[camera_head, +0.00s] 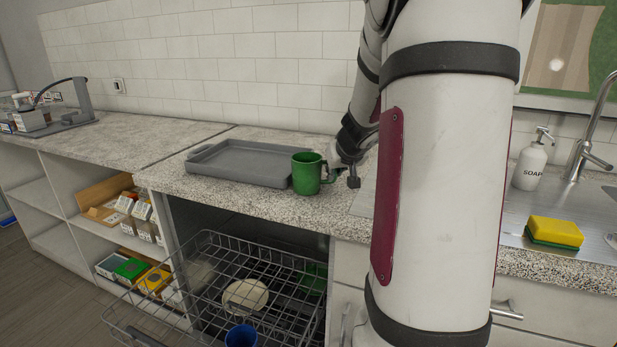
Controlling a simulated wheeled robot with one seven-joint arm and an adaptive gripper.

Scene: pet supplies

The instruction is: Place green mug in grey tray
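The green mug (306,175) stands upright on the speckled counter, at the right front corner of the grey tray. It overlaps the tray's corner in the picture. Its handle points right. The grey tray (235,172) is flat, rectangular and empty where it shows. My gripper (345,174) is low over the counter, just right of the mug by its handle. One dark fingertip shows clear of the mug. The other finger is hard to make out, and I cannot tell whether the gripper touches the handle.
Below the counter, a wire dish rack (265,285) is pulled out. It holds a pale bowl (245,295), a blue cup (241,337) and another green item (314,278). A soap bottle (529,165) and yellow sponge (554,232) are by the sink. The counter left of the tray is clear.

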